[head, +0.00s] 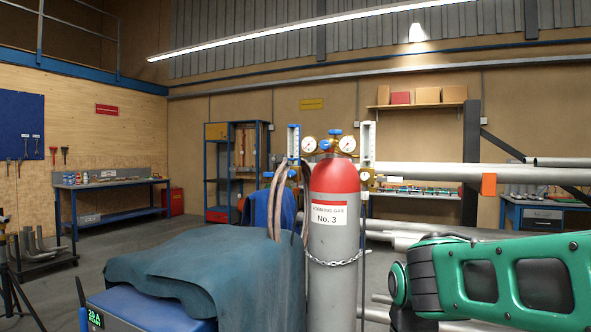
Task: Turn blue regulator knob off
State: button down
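A grey gas cylinder (334,245) with a red top (334,178) and a white label reading "No. 3" stands upright in the middle of the head view. Two round white gauges (346,143) sit on the brass regulator above it. A blue knob (325,144) shows low between the gauges, and another blue part (335,132) shows above it. Further small blue parts (268,174) show beside the left flowmeter. The turn position of the knobs is too small to tell. My green arm reaches in at the lower right, apart from the cylinder. My gripper is not in view.
A teal cloth (205,262) covers a blue machine (140,314) left of the cylinder. A chain (332,262) crosses the cylinder's front. Flowmeters stand at left (294,142) and right (368,142) of the gauges. Hoses (279,205) hang at left. Grey pipes (440,172) lie behind at right.

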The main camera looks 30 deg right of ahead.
aim_at(324, 145)
jog(key=z, duration=0.2)
jog(key=k, duration=0.35)
jog(key=u, duration=0.6)
jog(key=i, duration=1.4)
jog(key=z, duration=0.6)
